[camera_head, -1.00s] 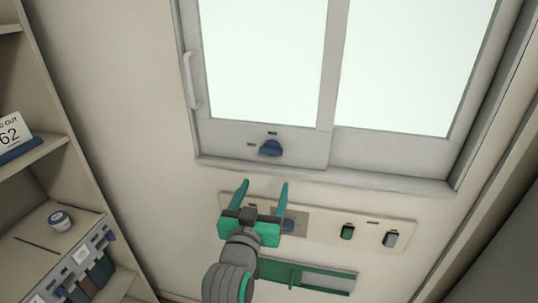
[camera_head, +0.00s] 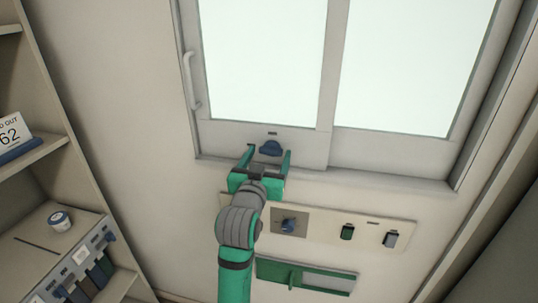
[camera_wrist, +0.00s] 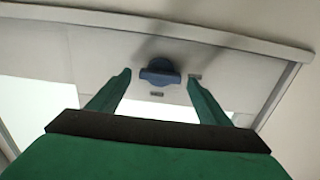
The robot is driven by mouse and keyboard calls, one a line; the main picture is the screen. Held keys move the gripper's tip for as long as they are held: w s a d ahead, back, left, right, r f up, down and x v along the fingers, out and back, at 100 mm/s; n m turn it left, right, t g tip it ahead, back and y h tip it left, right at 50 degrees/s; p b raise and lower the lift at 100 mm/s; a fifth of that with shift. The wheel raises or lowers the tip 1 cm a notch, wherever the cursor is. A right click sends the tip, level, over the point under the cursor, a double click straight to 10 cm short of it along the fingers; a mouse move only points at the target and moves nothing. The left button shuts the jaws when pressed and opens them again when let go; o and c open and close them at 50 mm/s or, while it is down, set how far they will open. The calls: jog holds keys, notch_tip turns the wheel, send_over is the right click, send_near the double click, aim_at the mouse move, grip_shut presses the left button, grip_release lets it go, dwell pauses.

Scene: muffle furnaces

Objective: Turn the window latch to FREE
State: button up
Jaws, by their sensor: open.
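The window latch (camera_head: 270,148) is a blue knob on the lower rail of the left window sash. In the wrist view the latch (camera_wrist: 160,72) sits between and just beyond my fingertips, with small dark label plates beside it and on one side of it; their writing is too small to read. My gripper (camera_head: 267,155) is open and empty, with its green fingers reaching up to either side of the latch in the head view. In the wrist view my gripper (camera_wrist: 159,76) shows both fingers apart, and I see no clear contact with the latch.
The window frame (camera_head: 390,178) has a white handle (camera_head: 191,80) at left. Below is a panel (camera_head: 330,229) with a blue knob (camera_head: 289,225) and two switches. A green rail (camera_head: 325,281) lies lower. A shelf unit (camera_head: 45,160) stands at left.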

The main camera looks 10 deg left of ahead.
jog(key=shift+w, duration=0.55)
jog(key=c, duration=1)
jog(key=shift+c, duration=0.2)
